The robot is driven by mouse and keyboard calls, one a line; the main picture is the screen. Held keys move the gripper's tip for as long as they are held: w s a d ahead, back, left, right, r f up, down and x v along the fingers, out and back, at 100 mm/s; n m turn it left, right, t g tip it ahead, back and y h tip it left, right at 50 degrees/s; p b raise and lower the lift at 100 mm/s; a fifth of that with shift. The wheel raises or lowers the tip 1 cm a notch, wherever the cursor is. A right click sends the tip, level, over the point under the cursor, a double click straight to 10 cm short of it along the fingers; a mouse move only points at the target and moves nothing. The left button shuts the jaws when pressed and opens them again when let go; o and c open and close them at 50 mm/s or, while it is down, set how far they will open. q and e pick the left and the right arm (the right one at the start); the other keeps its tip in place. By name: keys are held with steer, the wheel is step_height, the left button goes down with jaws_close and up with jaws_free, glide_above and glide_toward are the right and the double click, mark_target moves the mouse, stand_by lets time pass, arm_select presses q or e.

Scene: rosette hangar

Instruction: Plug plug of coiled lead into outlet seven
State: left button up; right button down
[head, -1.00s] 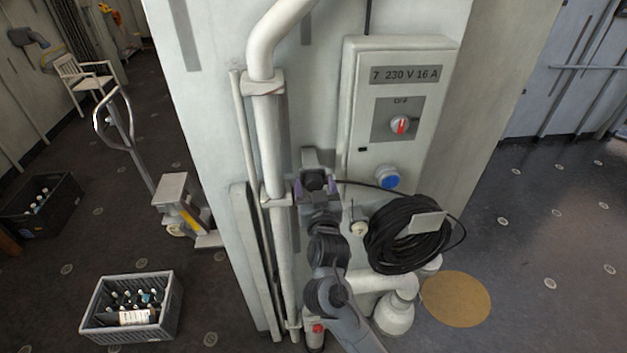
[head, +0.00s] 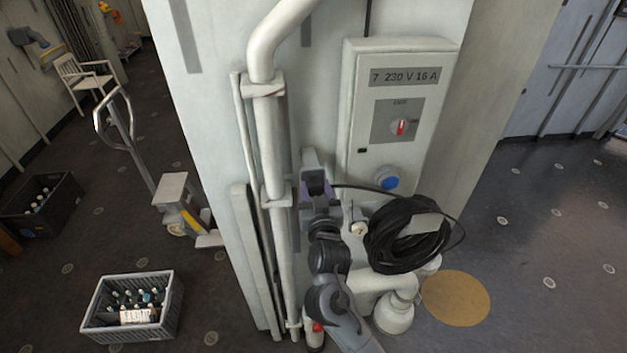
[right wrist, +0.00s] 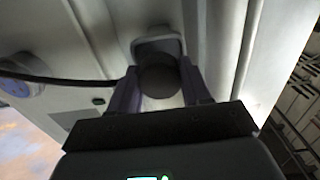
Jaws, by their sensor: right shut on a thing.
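My right gripper (head: 317,180) is in front of the white wall, left of the outlet box. In the right wrist view its two fingers (right wrist: 160,88) are shut on the dark round plug (right wrist: 158,80). A grey housing shows just behind the plug; I cannot tell whether they touch. The black lead runs from the gripper toward the coil (head: 392,246), which hangs below the box. Outlet seven has a blue round cover (head: 388,178), to the right of my gripper. It also shows at the left edge of the right wrist view (right wrist: 20,88). My left gripper is not in view.
The outlet box (head: 357,110) is labelled 7 230 V 16 A and has a red-marked rotary switch (head: 401,127). A vertical white pipe (head: 272,150) runs close to the left of my gripper. A white pipe fitting (head: 394,312) stands below the coil.

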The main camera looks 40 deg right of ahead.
mark_target(316, 192)
steer(key=shift+p+v, duration=0.75)
steer(key=shift+v, duration=0.6)
steer(key=shift+p+v, duration=0.5)
steer(key=shift+v, duration=0.5)
